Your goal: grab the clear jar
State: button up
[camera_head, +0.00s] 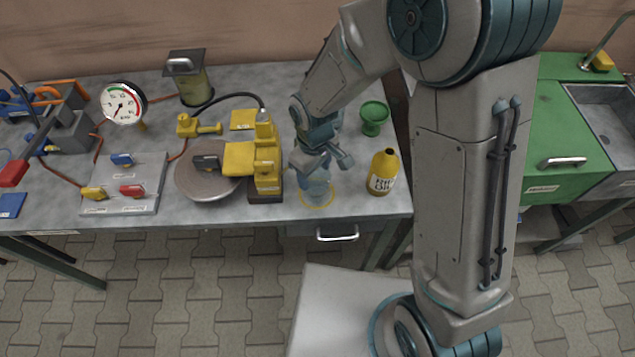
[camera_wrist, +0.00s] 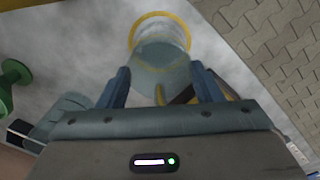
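The clear jar (camera_head: 317,187) is a see-through, bluish vessel on the grey workbench (camera_head: 365,205), near its front edge. A yellow ring shows around its foot. In the wrist view the jar (camera_wrist: 162,50) lies ahead of and between my fingers. My gripper (camera_head: 323,165) is just above the jar, pointing down at it, with its fingers spread. In the wrist view my gripper (camera_wrist: 159,72) is open, with one blue finger on each side of the jar's near end. I cannot tell whether either finger touches the glass.
A yellow labelled bottle (camera_head: 383,172) stands right of the jar, and a green goblet (camera_head: 374,117) behind it. A yellow machine (camera_head: 266,165) with a round plate stands close on the left. The bench's front edge is near, above a drawer handle (camera_head: 337,237).

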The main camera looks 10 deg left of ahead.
jog(key=c, duration=0.3)
jog(key=shift+r, duration=0.15)
